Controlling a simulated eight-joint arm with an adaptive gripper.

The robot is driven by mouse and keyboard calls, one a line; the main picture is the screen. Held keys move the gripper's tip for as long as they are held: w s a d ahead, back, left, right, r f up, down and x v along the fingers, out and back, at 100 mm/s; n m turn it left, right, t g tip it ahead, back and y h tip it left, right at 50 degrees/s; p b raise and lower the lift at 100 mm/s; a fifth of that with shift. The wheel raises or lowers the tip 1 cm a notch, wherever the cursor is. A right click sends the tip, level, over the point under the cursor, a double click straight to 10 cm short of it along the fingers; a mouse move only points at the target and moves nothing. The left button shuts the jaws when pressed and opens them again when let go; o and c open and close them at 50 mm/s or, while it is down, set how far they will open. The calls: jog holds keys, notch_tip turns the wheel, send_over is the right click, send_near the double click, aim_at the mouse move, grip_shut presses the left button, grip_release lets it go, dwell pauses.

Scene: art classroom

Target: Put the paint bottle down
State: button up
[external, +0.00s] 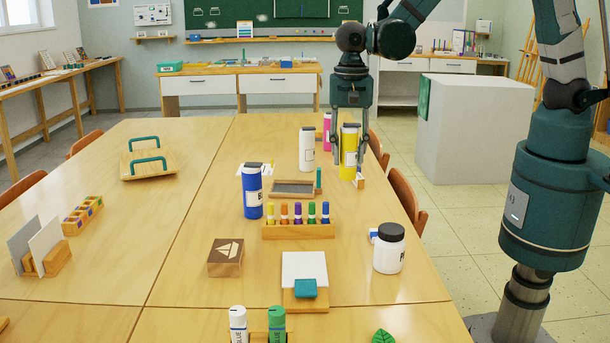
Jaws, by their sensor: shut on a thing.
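A yellow paint bottle (349,158) with a dark cap and a pale label stands upright at the right side of the wooden table. My gripper (349,165) reaches down from above with one finger on each side of this bottle and is shut on it. The bottle's base is near the tabletop; I cannot tell if it touches. A white bottle (306,150) stands just left of it, and a pink bottle (327,130) stands behind. A blue bottle (252,192) stands further left and nearer the camera.
A small block (360,181) lies by the yellow bottle's base. A grey tray (293,188) lies left of it. A marker rack (298,230), a white jar (389,249) and a stamp block (225,258) stand nearer. The table's left middle (190,205) is clear. Chairs line the right edge.

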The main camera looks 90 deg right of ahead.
dwell(0.5)
jog(key=w+d+n+p, duration=0.1)
jog(key=w+d, duration=2.7)
jog(key=d, duration=0.4)
jog(key=shift+r, duration=0.4)
notch_tip(320, 180, down, 6)
jog(key=shift+f+b, duration=0.15)
jog(key=shift+b, duration=0.2)
jog(key=shift+f, duration=1.85)
